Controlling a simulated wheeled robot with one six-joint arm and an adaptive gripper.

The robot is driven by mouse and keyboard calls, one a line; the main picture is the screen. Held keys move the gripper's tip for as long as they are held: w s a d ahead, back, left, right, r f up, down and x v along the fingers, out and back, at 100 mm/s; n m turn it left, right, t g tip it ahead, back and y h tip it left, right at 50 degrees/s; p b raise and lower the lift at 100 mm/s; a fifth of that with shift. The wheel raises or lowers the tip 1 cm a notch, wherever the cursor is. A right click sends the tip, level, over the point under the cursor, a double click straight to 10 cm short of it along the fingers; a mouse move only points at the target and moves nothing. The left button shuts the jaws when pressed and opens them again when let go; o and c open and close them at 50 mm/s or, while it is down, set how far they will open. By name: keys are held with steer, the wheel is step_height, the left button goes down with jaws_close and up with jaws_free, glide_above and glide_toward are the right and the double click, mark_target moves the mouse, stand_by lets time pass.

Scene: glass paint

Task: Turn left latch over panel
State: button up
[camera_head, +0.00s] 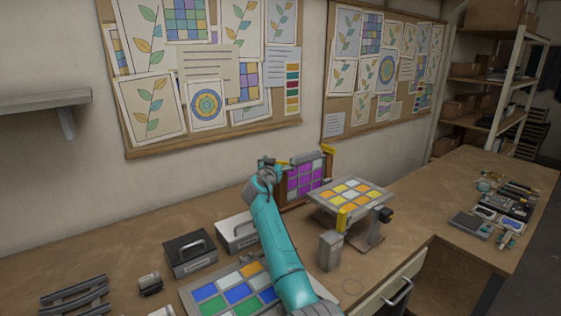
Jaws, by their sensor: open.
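A purple glass panel (305,178) stands upright in a brown frame on the workbench, in the middle of the head view. A yellow latch (328,150) shows at the frame's top right corner. My teal arm reaches up to the frame's left side. My gripper (272,164) is at the frame's upper left corner and is open. The left latch is mostly hidden behind my gripper, so I cannot tell its angle or whether the fingers touch it.
A tilted stand (348,194) with yellow and white panes is right of the frame. A tile tray (195,297) lies near my arm. A black box (190,254) and a white box (237,232) stand left. Tools (505,205) lie far right.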

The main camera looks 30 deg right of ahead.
steer(key=c, duration=1)
steer(key=shift+c, duration=0.2)
steer(key=shift+d+n+t+y, duration=0.1)
steer(key=shift+n+t+y, duration=0.3)
steer(key=shift+t, duration=0.1)
steer(key=shift+n+t+y, duration=1.5)
steer(key=shift+n+y, duration=0.1)
steer(key=shift+y, duration=0.4)
steer(key=shift+n+t+y, duration=0.7)
steer(key=shift+n+y, duration=0.3)
steer(key=shift+y, duration=0.4)
steer(key=shift+n+t+y, duration=0.3)
steer(key=shift+n+y, duration=0.5)
steer(key=shift+y, duration=0.4)
steer(key=o, duration=1)
